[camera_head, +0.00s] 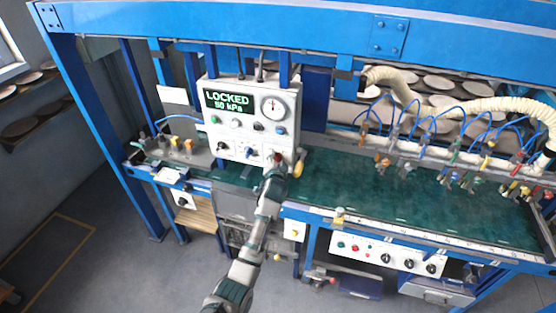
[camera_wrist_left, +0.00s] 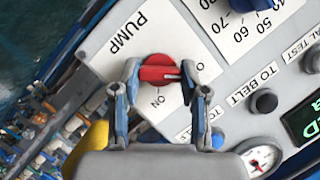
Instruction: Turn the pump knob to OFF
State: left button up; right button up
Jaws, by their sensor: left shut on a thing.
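The red pump knob (camera_wrist_left: 158,68) sits on a white plate marked PUMP on the control panel (camera_head: 213,127). My left gripper (camera_wrist_left: 161,72) has a finger on each side of the knob and is shut on it. In the wrist view the knob's bar lies roughly level, its light mark toward the right finger. The ON label (camera_wrist_left: 158,100) is below the knob. Another label starting with O is partly hidden by the right finger. In the head view my left gripper (camera_head: 276,166) covers the panel's lower right corner. My right gripper is not in view.
A screen (camera_head: 229,102) reads LOCKED 50 kPa, with a gauge (camera_head: 273,107) beside it. Other knobs and a TO BELT button (camera_wrist_left: 264,101) are close to my fingers. A green belt (camera_head: 345,185) runs below, with hoses and valves at the right.

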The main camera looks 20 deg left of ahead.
pick_arm(q)
jog(key=shift+s+a+f, duration=0.15)
jog(key=shift+f, duration=0.45)
jog(key=o, duration=1)
jog(key=shift+o, duration=0.7)
jog(key=shift+a, duration=0.1)
jog(key=shift+r, duration=0.15)
jog(key=shift+r, duration=0.1)
jog(key=v, duration=1.1)
jog(key=shift+s, duration=0.25)
